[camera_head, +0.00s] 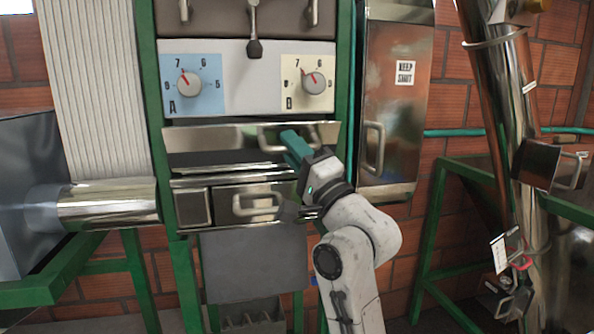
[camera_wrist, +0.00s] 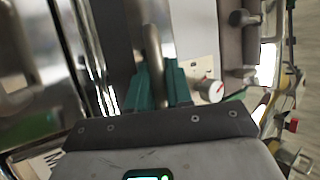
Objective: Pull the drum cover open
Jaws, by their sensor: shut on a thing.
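The drum cover appears to be the wide metal panel (camera_head: 225,138) below the two dials, with a dark gap along its lower side. It looks tilted, but how far it stands open is hard to tell. Its bar handle (camera_head: 268,138) is at its right part. My gripper (camera_head: 291,137) has its teal fingers on this handle, coming from the lower right. In the wrist view, the handle bar (camera_wrist: 153,45) runs between the two teal fingers (camera_wrist: 156,82), which are shut on it. The grip hides part of the handle.
Below is a drawer-like panel with its own handle (camera_head: 255,205). A dial marked A (camera_head: 187,85) and a dial marked B (camera_head: 313,82) sit above. A metal door (camera_head: 395,100) labelled "KEEP SHUT" stands right of the green frame. A shiny pipe (camera_head: 110,203) enters at left.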

